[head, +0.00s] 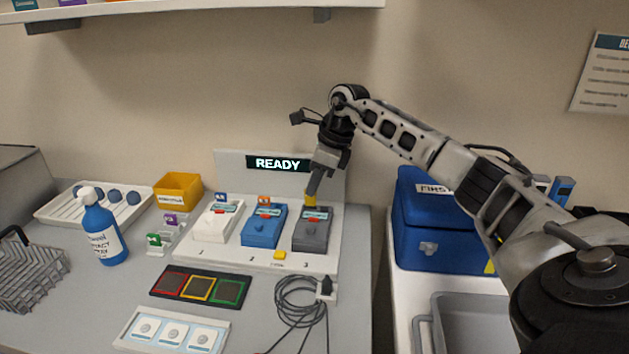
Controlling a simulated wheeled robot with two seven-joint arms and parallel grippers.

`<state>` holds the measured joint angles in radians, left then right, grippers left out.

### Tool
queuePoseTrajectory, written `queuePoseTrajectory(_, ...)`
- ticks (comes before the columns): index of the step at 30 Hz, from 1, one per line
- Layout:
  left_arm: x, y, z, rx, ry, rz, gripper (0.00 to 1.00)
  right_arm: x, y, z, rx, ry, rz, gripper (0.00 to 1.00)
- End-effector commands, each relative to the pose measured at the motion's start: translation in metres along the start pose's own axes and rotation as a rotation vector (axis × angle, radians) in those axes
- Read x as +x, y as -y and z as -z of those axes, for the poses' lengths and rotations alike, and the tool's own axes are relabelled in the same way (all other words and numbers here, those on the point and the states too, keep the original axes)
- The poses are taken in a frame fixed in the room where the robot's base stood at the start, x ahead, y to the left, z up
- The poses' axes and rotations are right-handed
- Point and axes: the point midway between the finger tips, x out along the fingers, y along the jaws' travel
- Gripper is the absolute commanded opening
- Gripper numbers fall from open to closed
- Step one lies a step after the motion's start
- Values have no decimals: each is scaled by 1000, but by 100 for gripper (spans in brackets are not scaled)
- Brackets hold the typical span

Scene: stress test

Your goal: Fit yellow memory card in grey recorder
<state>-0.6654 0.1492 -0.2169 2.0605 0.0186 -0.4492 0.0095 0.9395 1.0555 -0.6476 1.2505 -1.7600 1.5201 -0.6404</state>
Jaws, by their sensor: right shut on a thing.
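The grey recorder (311,236) stands at the right end of a row of three devices on a white stand, above the number 3. The yellow memory card (310,200) is at the recorder's back edge, upright under my right gripper (312,192). My right gripper points down and is shut on the card. The fingers hide part of the card. I cannot tell whether the card's lower end is inside the recorder or only in front of or above it. My left gripper is not in view.
A white device (218,222) and a blue device (263,227) stand left of the grey recorder, each with a small card at the back. A coiled black cable (298,300) lies in front. A sign (278,164) reads READY.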

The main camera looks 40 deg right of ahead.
Motion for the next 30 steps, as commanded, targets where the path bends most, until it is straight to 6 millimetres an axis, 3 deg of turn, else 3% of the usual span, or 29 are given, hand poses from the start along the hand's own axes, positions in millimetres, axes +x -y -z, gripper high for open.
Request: queuePoseTrajectory(30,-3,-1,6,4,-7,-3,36,2,0,-1,0,1,0,0)
